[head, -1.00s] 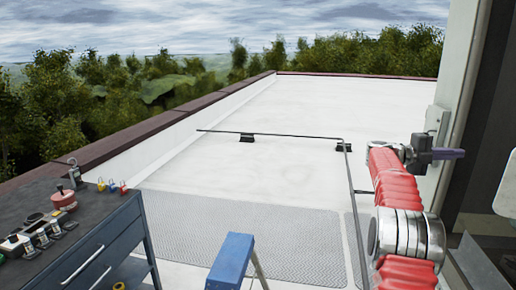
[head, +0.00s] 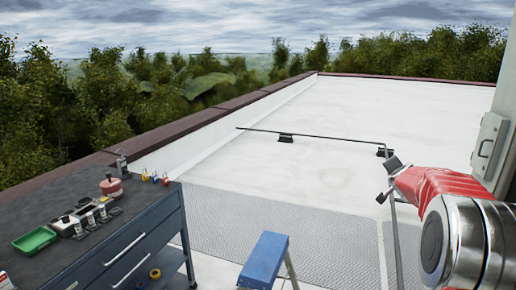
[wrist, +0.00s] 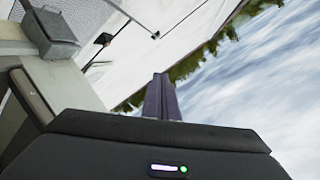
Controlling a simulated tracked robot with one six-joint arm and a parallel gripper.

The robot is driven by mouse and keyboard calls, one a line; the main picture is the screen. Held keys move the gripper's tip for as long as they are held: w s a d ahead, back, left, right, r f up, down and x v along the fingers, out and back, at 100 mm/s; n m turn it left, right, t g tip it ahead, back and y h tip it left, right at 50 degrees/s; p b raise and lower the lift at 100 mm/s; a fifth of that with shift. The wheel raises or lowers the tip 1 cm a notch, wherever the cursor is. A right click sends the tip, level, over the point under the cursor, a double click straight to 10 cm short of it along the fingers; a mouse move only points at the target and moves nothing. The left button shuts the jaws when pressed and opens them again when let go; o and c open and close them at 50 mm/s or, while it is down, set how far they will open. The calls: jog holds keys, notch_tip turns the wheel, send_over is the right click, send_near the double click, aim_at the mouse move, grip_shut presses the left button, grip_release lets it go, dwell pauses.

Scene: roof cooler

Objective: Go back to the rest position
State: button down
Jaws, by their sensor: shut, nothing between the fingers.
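My gripper (wrist: 160,95) shows in the wrist view as two dark fingers pressed together, with nothing between them. They point out over the roof edge and towards the cloudy sky. In the head view my red-sleeved arm reaches in from the lower right. Its dark wrist end is in front of the white roof, left of the wall box, and the fingers cannot be made out there. The gripper touches nothing that I can see.
A dark workbench (head: 105,250) with padlocks and a green tray (head: 35,240) stands at left. A blue stepladder (head: 265,262) is at bottom centre. A thin pipe (head: 330,137) crosses the roof. A grey wall box (head: 488,146) is at right. The middle roof is open.

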jog(key=s+a+f+n+g+y, duration=0.2)
jog(key=s+a+f+n+y, duration=0.15)
jog(key=s+a, duration=0.6)
jog(key=s+a+f+n+g+y, duration=0.2)
jog(key=s+a+f+n+y, duration=0.3)
jog(key=a, duration=0.7)
jog(key=s+a+n+g, duration=0.1)
jog(key=s+a, duration=0.3)
jog(key=s, duration=0.6)
jog(key=s+a+n+g+h, duration=0.1)
jog(key=s+a+n, duration=0.2)
jog(key=s, duration=0.8)
jog(key=s+a+n+g+h, duration=0.1)
jog(key=s+a+n, duration=0.1)
jog(key=s+a, duration=0.5)
jog(key=s, duration=0.4)
jog(key=shift+a, duration=0.2)
jog(key=shift+r, duration=0.1)
